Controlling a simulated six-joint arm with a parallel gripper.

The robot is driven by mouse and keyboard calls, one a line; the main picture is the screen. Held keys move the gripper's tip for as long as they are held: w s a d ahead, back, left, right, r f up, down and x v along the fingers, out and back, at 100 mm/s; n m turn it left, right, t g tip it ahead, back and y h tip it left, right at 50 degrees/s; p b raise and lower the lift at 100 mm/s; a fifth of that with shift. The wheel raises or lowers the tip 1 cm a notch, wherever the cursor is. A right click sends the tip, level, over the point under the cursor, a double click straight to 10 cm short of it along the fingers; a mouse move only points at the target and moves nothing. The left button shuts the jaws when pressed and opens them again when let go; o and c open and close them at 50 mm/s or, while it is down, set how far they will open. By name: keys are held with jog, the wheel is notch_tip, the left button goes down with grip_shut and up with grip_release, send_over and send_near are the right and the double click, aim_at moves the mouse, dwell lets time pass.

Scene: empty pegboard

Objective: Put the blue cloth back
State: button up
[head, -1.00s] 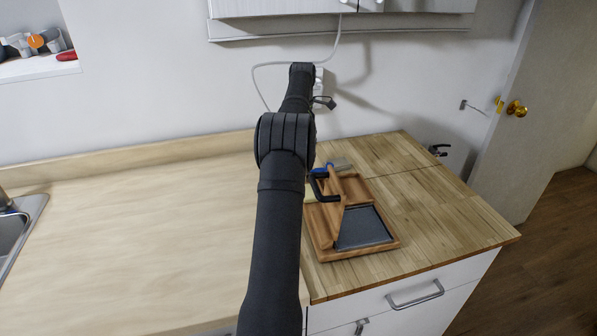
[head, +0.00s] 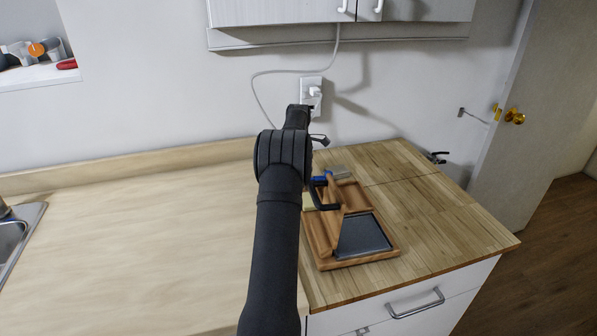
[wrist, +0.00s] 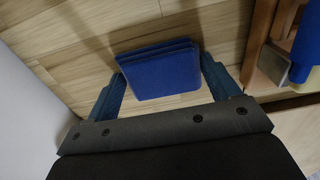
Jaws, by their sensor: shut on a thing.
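The blue cloth (wrist: 160,70) is a folded, layered square in the wrist view. My gripper (wrist: 165,85) is shut on it, with one finger at each side. Wooden counter lies behind the cloth; I cannot tell how high the cloth is held. In the head view my arm hides the gripper's fingertips and the cloth. A wooden tray (head: 325,262) with compartments, an upright divider and a black handle (head: 325,198) stands right of my arm. Its front right compartment has a bare dark bottom (head: 362,236).
A blue-handled brush (head: 338,173) lies at the tray's back; its blue part and metal show at the right of the wrist view (wrist: 305,50). A yellow piece (head: 308,202) is at the tray's left. The wall outlet (head: 311,90) is behind my arm. The counter at left (head: 130,240) is clear.

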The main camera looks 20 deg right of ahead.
jog(key=shift+f, duration=0.15)
jog(key=o, duration=1)
notch_tip(320, 180, up, 12)
jog(key=shift+r, duration=0.2)
jog(key=shift+f, duration=0.15)
notch_tip(320, 180, down, 12)
jog(key=shift+r, duration=2)
jog(key=shift+f, duration=0.1)
